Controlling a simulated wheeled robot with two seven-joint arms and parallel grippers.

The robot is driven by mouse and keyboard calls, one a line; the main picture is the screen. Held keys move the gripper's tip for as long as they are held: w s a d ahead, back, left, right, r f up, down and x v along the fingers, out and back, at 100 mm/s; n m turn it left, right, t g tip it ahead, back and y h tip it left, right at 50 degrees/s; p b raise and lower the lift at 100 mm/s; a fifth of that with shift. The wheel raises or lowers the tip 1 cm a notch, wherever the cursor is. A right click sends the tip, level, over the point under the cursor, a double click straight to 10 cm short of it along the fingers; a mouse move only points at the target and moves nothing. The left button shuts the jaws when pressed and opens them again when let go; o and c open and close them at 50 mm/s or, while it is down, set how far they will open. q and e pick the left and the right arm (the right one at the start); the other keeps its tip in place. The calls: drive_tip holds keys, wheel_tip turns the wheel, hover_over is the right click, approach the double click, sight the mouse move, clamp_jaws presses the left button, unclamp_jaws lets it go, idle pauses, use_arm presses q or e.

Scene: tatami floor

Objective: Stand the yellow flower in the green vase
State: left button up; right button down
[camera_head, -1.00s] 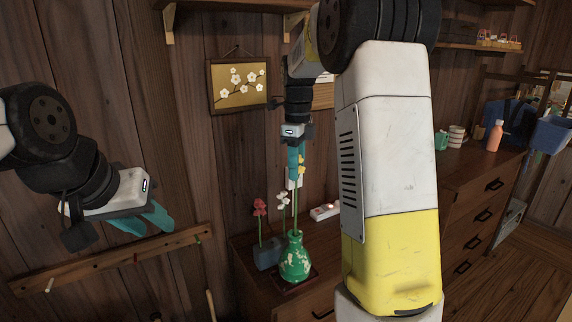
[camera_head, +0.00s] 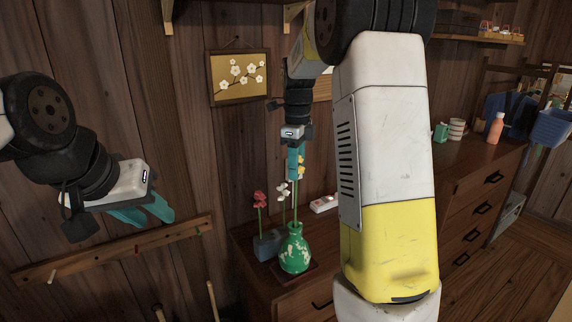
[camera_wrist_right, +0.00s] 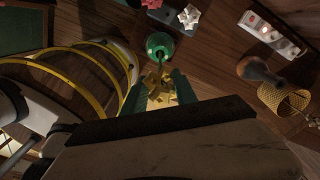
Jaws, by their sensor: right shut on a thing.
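The green vase (camera_head: 295,254) with pale patches stands upright on a dark mat (camera_head: 302,276) on the cabinet. My right gripper (camera_head: 297,168) points down above it, shut on the yellow flower (camera_head: 301,172) near its bloom. The flower's stem hangs nearly upright, with its lower end at the vase's mouth; I cannot tell how far inside it is. In the right wrist view the yellow bloom (camera_wrist_right: 158,86) is between the fingers, and its stem runs to the mouth of the vase (camera_wrist_right: 160,46). My left gripper (camera_head: 146,212) is open and empty, away at the left.
A blue-grey holder (camera_head: 267,244) with a red flower (camera_head: 260,198) and a white flower (camera_head: 283,190) stands close left of the vase. A peg rail (camera_head: 120,250) is on the wall below my left gripper.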

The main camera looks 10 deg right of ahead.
sight(296, 200)
drive_tip(key=shift+f, duration=5.65)
drive_tip(key=c, duration=0.8)
unclamp_jaws()
drive_tip(key=o, duration=0.6)
drive_tip(key=shift+c, duration=0.2)
wheel_tip(296, 200, up, 7)
drive_tip(key=shift+r, duration=0.35)
